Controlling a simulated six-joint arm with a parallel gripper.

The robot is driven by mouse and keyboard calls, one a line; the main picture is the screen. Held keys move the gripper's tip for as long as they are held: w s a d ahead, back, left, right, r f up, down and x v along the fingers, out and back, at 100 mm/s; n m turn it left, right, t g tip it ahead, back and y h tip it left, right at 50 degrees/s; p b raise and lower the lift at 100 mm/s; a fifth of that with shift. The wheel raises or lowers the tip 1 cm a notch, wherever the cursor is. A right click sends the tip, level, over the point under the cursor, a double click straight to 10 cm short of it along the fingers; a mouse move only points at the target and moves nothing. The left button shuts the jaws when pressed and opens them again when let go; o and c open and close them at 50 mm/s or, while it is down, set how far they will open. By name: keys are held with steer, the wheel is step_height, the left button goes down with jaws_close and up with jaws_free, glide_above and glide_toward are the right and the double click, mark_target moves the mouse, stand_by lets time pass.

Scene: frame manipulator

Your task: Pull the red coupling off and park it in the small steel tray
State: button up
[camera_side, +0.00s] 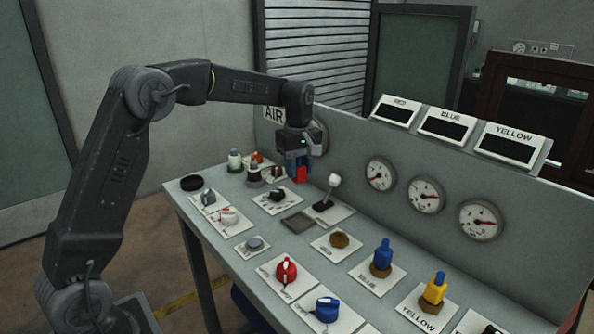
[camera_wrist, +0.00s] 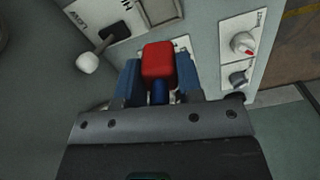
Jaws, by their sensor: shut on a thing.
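My gripper (camera_side: 299,164) is shut on the red coupling (camera_side: 302,175) near the back panel, beside the AIR sign. The wrist view shows the red coupling (camera_wrist: 158,60) between the two blue fingers (camera_wrist: 158,84), with a dark blue part below it. The small steel tray (camera_side: 299,222) lies flat on the bench, in front of the gripper in the side view, and looks empty.
A blue coupling (camera_side: 382,254) and a yellow coupling (camera_side: 435,286) sit on brass fittings to the right. A red knob (camera_side: 286,270) and several switches fill the front. Gauges (camera_side: 380,174) line the back panel.

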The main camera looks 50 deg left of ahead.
steer(key=shift+w+a+f, duration=0.1)
steer(key=shift+w, duration=0.05)
steer(key=shift+f+m, duration=0.55)
steer(key=shift+f, duration=2.35)
steer(key=shift+f+m, duration=0.55)
steer(key=shift+f, duration=2.35)
steer(key=shift+f, duration=0.6)
steer(key=o, duration=1.1)
